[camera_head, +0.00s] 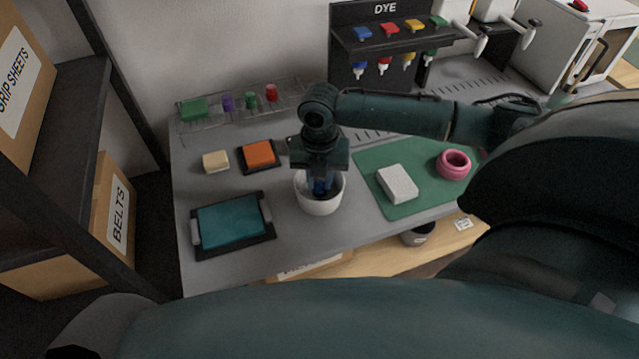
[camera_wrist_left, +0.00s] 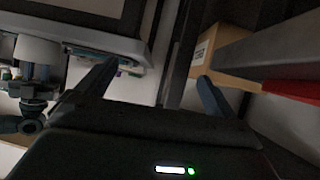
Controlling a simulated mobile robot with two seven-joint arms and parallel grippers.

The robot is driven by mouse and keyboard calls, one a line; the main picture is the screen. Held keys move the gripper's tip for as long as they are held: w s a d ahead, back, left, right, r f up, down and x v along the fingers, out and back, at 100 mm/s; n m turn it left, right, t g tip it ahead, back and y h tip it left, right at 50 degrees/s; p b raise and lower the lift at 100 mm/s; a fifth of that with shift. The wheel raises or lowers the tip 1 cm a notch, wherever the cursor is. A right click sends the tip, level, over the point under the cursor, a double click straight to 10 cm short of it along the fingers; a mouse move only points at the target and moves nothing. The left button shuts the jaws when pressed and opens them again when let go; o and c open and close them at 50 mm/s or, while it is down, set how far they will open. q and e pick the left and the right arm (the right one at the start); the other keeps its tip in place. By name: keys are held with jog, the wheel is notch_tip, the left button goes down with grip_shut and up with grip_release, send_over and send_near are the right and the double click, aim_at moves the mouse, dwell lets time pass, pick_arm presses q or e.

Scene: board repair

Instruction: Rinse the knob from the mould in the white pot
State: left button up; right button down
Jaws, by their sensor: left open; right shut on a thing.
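The white pot (camera_head: 320,204) stands upright on the grey worktop near the middle. The thing is partly inside the pot, mostly hidden by the fingers and rim. I cannot tell whether it touches the pot's contents. Which thing is the mould I cannot tell. My left gripper (camera_wrist_left: 155,88) is open and empty in the left wrist view, away from the pot, which appears upside down there (camera_wrist_left: 38,48).
A teal slab in a dark tray (camera_head: 200,247), an orange block (camera_head: 259,153) and a cream block (camera_head: 216,161) lie left of the pot. A green mat (camera_head: 408,207) bears a white block (camera_head: 397,184) and pink ring (camera_head: 453,164). A wire rack and dye dispenser stand behind.

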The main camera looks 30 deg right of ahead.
jog(key=shift+r+p, duration=0.65)
jog(key=shift+p, duration=0.05)
jog(key=shift+r+p, duration=1.05)
jog(key=shift+p, duration=0.15)
notch_tip(320, 180, up, 3)
jog(key=p, duration=0.3)
jog(key=shift+r, duration=0.15)
pick_arm(q)
jog(key=a+r+p, duration=0.1)
jog(key=s+a+r+g+y+p, duration=0.1)
jog(key=shift+a+n+y, duration=0.3)
jog(key=shift+a, duration=0.05)
pick_arm(e)
notch_tip(320, 180, up, 2)
jog(key=shift+r, duration=0.15)
pick_arm(q)
jog(key=shift+s, duration=0.15)
